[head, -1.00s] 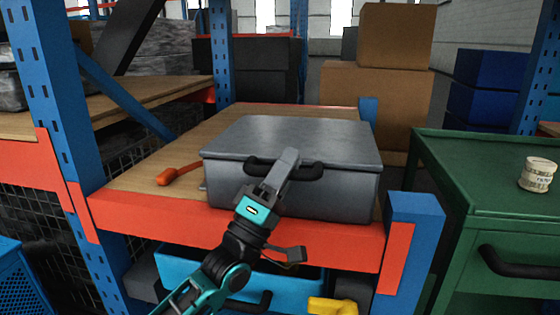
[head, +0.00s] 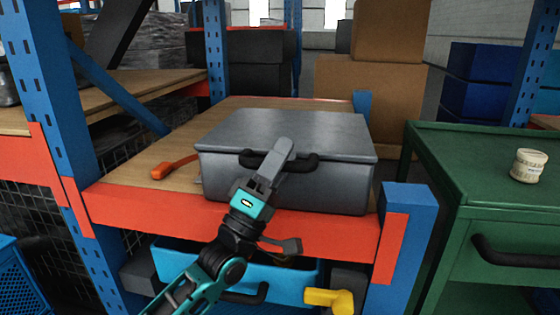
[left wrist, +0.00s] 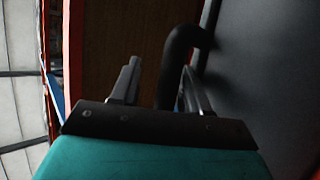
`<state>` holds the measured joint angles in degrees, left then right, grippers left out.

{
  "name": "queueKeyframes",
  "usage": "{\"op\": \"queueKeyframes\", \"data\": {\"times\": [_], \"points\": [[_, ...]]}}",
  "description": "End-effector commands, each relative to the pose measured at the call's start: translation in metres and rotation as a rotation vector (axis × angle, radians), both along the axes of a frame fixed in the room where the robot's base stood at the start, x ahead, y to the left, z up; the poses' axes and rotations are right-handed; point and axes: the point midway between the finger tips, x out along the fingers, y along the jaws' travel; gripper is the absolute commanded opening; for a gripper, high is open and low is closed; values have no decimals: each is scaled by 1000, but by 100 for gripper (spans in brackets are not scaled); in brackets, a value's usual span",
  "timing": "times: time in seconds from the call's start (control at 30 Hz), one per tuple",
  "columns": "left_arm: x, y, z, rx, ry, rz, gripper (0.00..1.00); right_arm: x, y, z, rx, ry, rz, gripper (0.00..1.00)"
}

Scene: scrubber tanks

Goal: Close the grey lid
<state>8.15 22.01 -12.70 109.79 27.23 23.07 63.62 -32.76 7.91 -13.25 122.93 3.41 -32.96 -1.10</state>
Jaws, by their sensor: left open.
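The grey lid (head: 290,128) lies flat on top of the grey metal case (head: 338,188), and I see no clear gap along its front edge. A black handle (head: 306,163) sticks out at the front of the case. My left gripper (head: 280,152) is at the handle, its fingers pointing up in front of it and hiding its middle. In the left wrist view the left gripper (left wrist: 158,88) has its two fingers apart, with the black handle (left wrist: 175,65) close to the right finger. I cannot tell whether they touch. My right gripper is not in view.
The case stands on a wooden shelf (head: 185,153) with an orange-red front beam (head: 130,212). An orange-handled object (head: 162,170) lies left of the case. A blue bin (head: 180,262) and a yellow object (head: 335,300) are below. A green cabinet (head: 450,165) stands at the right.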

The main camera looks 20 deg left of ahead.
Motion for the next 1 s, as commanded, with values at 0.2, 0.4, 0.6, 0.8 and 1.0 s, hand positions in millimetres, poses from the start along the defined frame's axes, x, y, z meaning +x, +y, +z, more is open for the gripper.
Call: {"op": "queueKeyframes", "data": {"times": [0.2,0.4,0.6,0.8,1.0], "points": [[-9,4,-13,2,7,2,46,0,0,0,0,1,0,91],[-38,13,-41,3,9,0,46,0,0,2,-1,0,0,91],[-66,23,-70,3,7,1,46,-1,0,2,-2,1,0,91],[-84,28,-86,1,2,1,46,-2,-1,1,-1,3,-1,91],[-88,30,-91,0,0,0,46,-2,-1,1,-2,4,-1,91]]}}
